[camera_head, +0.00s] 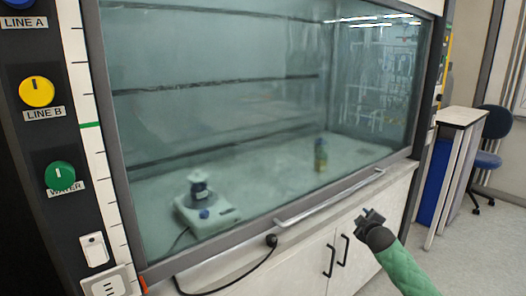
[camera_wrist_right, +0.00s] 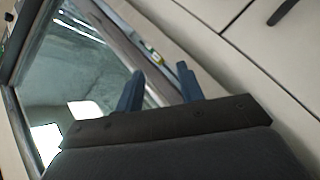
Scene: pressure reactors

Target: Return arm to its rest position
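My right arm, in a green sleeve, comes in from the lower right in the head view. Its gripper (camera_head: 370,217) is in front of the fume hood's lower edge and cabinet, to the right of the hood's sash handle (camera_head: 330,197). The right wrist view shows its two blue fingers (camera_wrist_right: 161,80) apart with nothing between them. The hood glass (camera_wrist_right: 88,60) lies beyond the fingers there. My left gripper is not in view.
Behind the lowered glass stand a white hotplate device (camera_head: 207,214) with a small vessel and a yellow-green bottle (camera_head: 320,155). A black cable (camera_head: 235,285) hangs in front. Cabinet doors (camera_head: 345,255) are below. Open floor (camera_head: 465,250) lies at right, near a blue chair (camera_head: 488,158).

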